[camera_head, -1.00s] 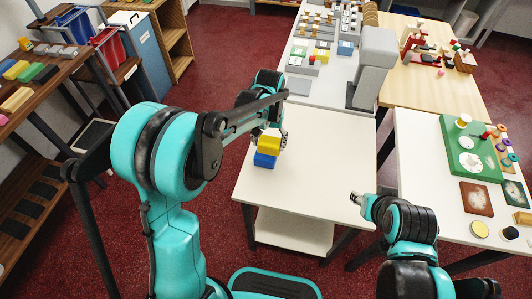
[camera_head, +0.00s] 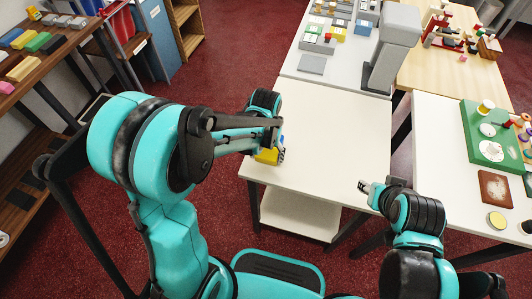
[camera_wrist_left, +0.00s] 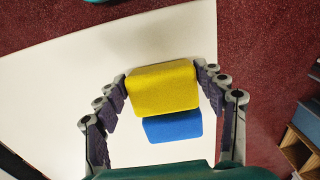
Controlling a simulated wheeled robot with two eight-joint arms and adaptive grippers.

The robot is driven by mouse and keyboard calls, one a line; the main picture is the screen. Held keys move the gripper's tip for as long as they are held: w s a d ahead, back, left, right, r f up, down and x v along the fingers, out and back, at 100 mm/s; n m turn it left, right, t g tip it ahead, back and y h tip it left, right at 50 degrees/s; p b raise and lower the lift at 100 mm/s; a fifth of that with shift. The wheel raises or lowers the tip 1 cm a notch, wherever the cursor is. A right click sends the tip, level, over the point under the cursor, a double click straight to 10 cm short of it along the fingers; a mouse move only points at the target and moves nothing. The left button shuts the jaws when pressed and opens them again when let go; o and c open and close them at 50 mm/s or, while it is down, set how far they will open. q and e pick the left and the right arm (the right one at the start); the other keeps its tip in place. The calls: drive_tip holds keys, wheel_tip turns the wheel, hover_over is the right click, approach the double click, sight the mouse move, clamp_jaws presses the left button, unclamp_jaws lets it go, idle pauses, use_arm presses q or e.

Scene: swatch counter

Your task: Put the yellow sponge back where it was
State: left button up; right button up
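The yellow sponge (camera_head: 267,156) is in my left gripper (camera_wrist_left: 161,78), partly covered by my left arm in the head view. In the left wrist view the yellow sponge (camera_wrist_left: 162,88) spans the space between the two fingers, which close on its sides. A blue sponge (camera_wrist_left: 173,126) shows below it in that view, farther from the camera and partly covered by it.
A dark wooden shelf (camera_head: 50,75) at the left holds several coloured blocks, including a green one (camera_head: 39,42). A counter with a grey stand (camera_head: 392,50) is behind the white table. A side table with a green board (camera_head: 487,150) is at the right. The white table's middle is clear.

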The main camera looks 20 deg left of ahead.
sight(264, 156)
use_arm(q)
drive_tip(key=o, duration=0.3)
drive_tip(key=shift+f, duration=0.2)
drive_tip(key=r+p, duration=0.1)
drive_tip(key=r, duration=0.1)
drive_tip(key=r+p, duration=0.1)
drive_tip(key=r, duration=0.1)
drive_tip(key=r+p, duration=0.1)
drive_tip(key=r, duration=0.1)
drive_tip(key=shift+a+r, duration=0.3)
drive_tip(key=shift+s+r+p, duration=0.1)
drive_tip(key=shift+r+p, duration=0.3)
drive_tip(key=shift+r, duration=0.35)
drive_tip(key=s+a+r+t, duration=0.4)
drive_tip(key=s+r+t, duration=0.3)
drive_tip(key=s+r, duration=0.2)
drive_tip(key=shift+s+r, duration=0.15)
drive_tip(key=shift+s, duration=0.35)
